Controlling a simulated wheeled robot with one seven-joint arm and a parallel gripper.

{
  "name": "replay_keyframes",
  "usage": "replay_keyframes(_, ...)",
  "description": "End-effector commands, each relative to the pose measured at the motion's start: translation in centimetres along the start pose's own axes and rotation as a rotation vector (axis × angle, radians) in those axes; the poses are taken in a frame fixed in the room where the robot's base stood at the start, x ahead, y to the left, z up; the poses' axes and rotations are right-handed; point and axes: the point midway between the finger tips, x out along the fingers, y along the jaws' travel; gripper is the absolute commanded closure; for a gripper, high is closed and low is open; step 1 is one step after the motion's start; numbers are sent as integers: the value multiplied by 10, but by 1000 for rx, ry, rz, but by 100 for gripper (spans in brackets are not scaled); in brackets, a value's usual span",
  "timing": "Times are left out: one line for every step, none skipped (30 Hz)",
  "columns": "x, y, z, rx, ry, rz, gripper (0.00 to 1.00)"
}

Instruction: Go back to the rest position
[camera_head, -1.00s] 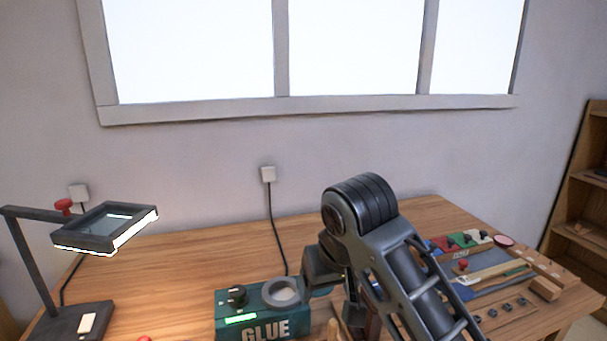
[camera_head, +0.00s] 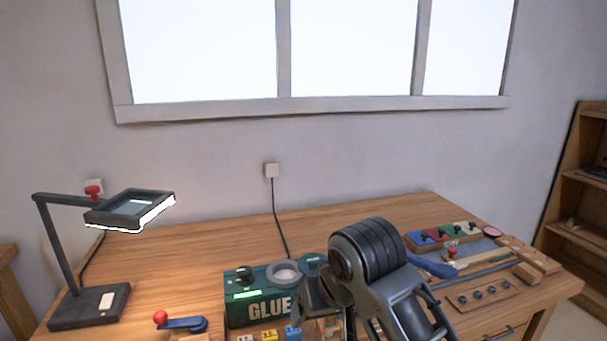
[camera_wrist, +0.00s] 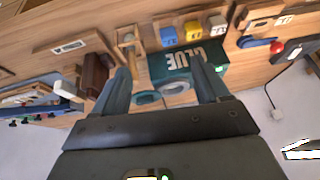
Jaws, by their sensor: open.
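My gripper (camera_wrist: 163,88) is open in the wrist view, its two fingers spread with nothing held between them. Past the fingertips lies the teal glue box (camera_wrist: 182,64), with round rings on its near side. In the head view the glue box (camera_head: 262,296) stands on the wooden desk (camera_head: 190,255), and my arm is just right of it. The gripper's fingers are mostly hidden there behind my arm. No piano keys can be made out with certainty.
A desk lamp (camera_head: 88,303) stands at the left. A blue lever with a red knob (camera_head: 183,323) and small numbered blocks (camera_head: 270,336) are at the front. A row of coloured switches (camera_head: 446,236) and wooden pieces (camera_head: 480,297) fill the right. The back middle of the desk is clear.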

Motion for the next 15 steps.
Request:
replay_keyframes(5, -3, 7, 7, 9, -15, 26)
replay_keyframes(8, -5, 10, 11, 17, -24, 26)
replay_keyframes(12, -7, 15, 17, 28, -35, 26)
replay_keyframes(14, -8, 19, 22, 36, -44, 26)
replay_keyframes(17, -10, 23, 28, 47, -54, 26)
replay_keyframes(21, -12, 29, 37, 60, -67, 26)
replay_keyframes(24, -14, 34, 45, 71, -77, 26)
replay_keyframes(27, -16, 40, 53, 84, -88, 26)
replay_keyframes(32, -18, 48, 66, 103, -103, 26)
replay_keyframes(35, -20, 55, 77, 118, -115, 26)
replay_keyframes(38, -22, 63, 88, 134, -126, 26)
replay_keyframes(42, -24, 73, 105, 158, -139, 26)
replay_keyframes(45, -24, 82, 118, 176, -147, 26)
replay_keyframes(47, -26, 90, 131, 195, -156, 26)
replay_keyframes(49, -27, 100, 149, 220, -165, 26)
